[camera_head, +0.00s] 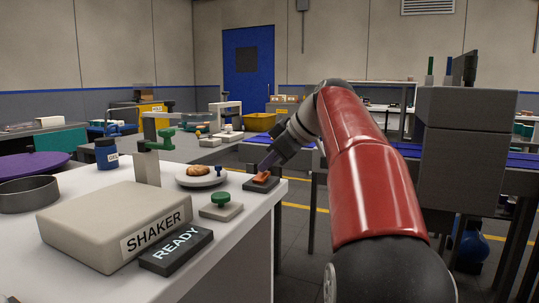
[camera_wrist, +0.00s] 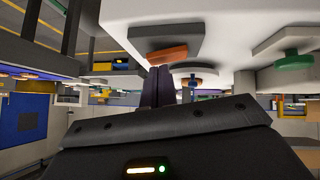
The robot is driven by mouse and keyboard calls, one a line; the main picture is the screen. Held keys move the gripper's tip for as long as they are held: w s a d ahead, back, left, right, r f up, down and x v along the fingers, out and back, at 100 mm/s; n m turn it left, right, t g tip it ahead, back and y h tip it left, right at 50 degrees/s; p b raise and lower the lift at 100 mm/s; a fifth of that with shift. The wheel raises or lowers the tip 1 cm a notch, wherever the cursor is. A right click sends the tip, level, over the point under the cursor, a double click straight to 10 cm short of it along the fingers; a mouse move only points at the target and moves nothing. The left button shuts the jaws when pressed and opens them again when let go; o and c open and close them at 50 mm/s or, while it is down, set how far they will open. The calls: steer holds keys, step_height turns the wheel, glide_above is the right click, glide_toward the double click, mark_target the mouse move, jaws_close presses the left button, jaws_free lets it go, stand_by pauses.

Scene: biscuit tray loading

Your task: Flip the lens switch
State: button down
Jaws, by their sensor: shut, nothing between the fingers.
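A switch with an orange rocker (camera_head: 262,179) on a dark base sits at the right corner of the white table. It is the only switch-like thing I see; no lens label is readable. My gripper (camera_head: 267,166) is shut and empty, reaching down to the switch from behind and right. In the wrist view, which is upside down, the dark fingers (camera_wrist: 158,72) end beside the orange rocker (camera_wrist: 167,54). I cannot tell whether they touch it. The rocker's tilt is hard to read.
A green knob on a grey base (camera_head: 221,203) and a plate with a pastry (camera_head: 201,180) are close to the switch. A shaker box (camera_head: 110,220), a READY sign (camera_head: 176,251) and a blue jar (camera_head: 107,153) share the table.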

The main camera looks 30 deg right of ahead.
steer(key=shift+p, duration=0.35)
steer(key=shift+w+d+f, duration=0.1)
steer(key=shift+d+f, duration=0.05)
steer(key=shift+f, duration=0.15)
steer(key=shift+s+a+b, duration=0.35)
steer(key=shift+s+a, duration=0.1)
steer(key=shift+a, duration=0.15)
steer(key=shift+a+r, duration=0.1)
